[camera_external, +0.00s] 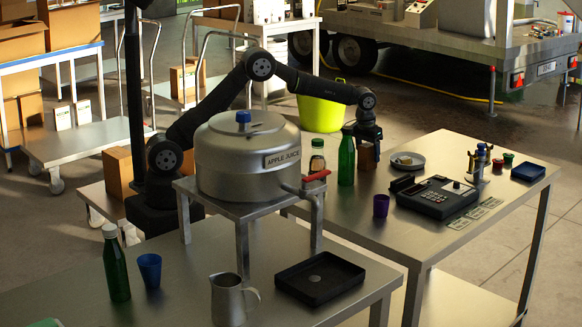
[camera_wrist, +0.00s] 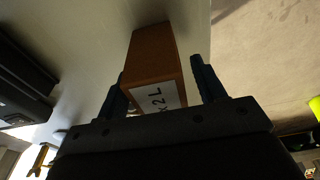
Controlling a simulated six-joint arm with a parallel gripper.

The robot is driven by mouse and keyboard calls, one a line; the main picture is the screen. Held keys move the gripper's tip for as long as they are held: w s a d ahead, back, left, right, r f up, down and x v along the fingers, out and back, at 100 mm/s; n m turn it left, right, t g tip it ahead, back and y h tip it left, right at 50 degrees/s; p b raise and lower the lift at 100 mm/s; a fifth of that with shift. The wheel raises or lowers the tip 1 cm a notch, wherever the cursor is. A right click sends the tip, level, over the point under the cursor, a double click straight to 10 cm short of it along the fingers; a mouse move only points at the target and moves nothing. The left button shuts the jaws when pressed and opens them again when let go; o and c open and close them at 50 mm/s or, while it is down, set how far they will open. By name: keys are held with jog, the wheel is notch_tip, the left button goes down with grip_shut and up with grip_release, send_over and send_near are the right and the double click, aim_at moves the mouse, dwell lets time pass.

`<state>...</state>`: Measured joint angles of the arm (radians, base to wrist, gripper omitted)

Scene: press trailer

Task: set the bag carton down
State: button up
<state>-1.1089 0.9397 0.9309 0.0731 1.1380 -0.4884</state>
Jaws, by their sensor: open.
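The bag carton (camera_external: 368,157) is a small brown box near the back-left edge of the right-hand steel table (camera_external: 330,207). It appears to rest on the tabletop, just behind a green bottle. My gripper (camera_external: 368,138) points down directly over it. In the wrist view, the carton (camera_wrist: 153,60) shows a white label ending in "2 L" and lies between my open fingers. A clear gap shows between it and the right finger (camera_wrist: 203,80). The left finger (camera_wrist: 114,98) is very close to it; I cannot tell whether they touch.
A green bottle (camera_external: 346,156) and a white-labelled bottle (camera_external: 317,158) stand left of the carton. A large steel press tank (camera_external: 235,165) stands farther left.

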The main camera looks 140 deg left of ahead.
aim_at(369, 145)
jog(key=r, duration=0.4)
jog(key=d+r, duration=0.1)
jog(key=r, duration=0.7)
jog(key=shift+d, duration=0.4)
jog(key=f, duration=0.4)
jog(key=a+f, duration=0.1)
jog(key=f, duration=0.7)
jog(key=shift+a, duration=0.4)
notch_tip(369, 145, up, 4)
jog(key=shift+r, duration=0.2)
